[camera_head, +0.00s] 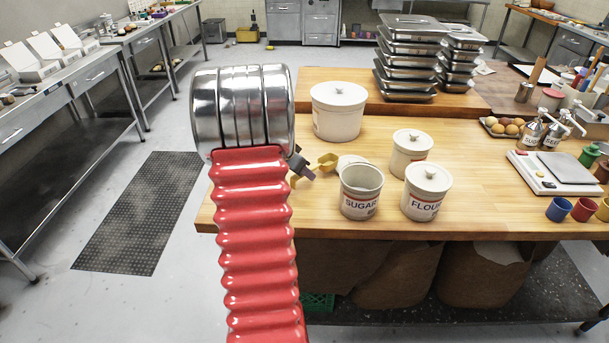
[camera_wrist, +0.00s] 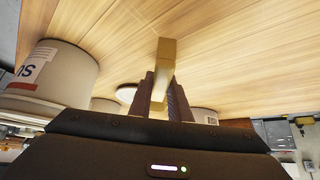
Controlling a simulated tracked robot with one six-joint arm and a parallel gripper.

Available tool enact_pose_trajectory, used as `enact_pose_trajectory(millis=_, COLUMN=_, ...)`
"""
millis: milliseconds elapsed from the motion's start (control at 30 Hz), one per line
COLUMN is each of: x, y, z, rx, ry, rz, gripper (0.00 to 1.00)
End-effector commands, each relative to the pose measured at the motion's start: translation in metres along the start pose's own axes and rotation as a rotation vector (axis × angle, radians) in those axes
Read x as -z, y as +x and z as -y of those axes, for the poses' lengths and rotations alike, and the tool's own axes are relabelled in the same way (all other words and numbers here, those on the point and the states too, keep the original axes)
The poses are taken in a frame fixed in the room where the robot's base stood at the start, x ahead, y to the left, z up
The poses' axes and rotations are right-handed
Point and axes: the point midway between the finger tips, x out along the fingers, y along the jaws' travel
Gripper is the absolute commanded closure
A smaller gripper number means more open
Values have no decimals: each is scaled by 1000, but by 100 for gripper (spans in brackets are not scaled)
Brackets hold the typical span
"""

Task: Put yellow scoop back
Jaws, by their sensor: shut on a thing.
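The yellow scoop (camera_head: 327,162) is in my gripper (camera_head: 309,173), above the wooden table's left part, left of the open white SUGAR canister (camera_head: 361,202). In the wrist view, the jaws (camera_wrist: 165,92) are shut on the scoop (camera_wrist: 166,55), whose pale yellow end sticks out beyond the fingertips. The canister (camera_wrist: 50,75) appears upside down at the left there. My red arm hides part of the table.
A lidded FLOUR canister (camera_head: 426,192), another small lidded canister (camera_head: 411,150) and a large lidded one (camera_head: 338,112) stand close by. Stacked metal pans (camera_head: 408,60) are behind. A scale (camera_head: 552,172) and small coloured cups (camera_head: 583,209) are at right. The table's front-left has bare wood.

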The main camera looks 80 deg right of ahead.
Motion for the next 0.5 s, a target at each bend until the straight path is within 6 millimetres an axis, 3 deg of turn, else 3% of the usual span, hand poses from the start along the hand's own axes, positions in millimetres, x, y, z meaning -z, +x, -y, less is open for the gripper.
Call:
enact_pose_trajectory(millis=300, x=-4, y=6, z=0, rx=-1, ry=-1, rz=1, gripper=100)
enact_pose_trajectory(millis=333, x=-5, y=6, z=0, rx=-1, ry=-1, rz=1, gripper=82)
enact_pose_trajectory(millis=500, x=-4, y=6, z=0, rx=-1, ry=-1, rz=1, gripper=70)
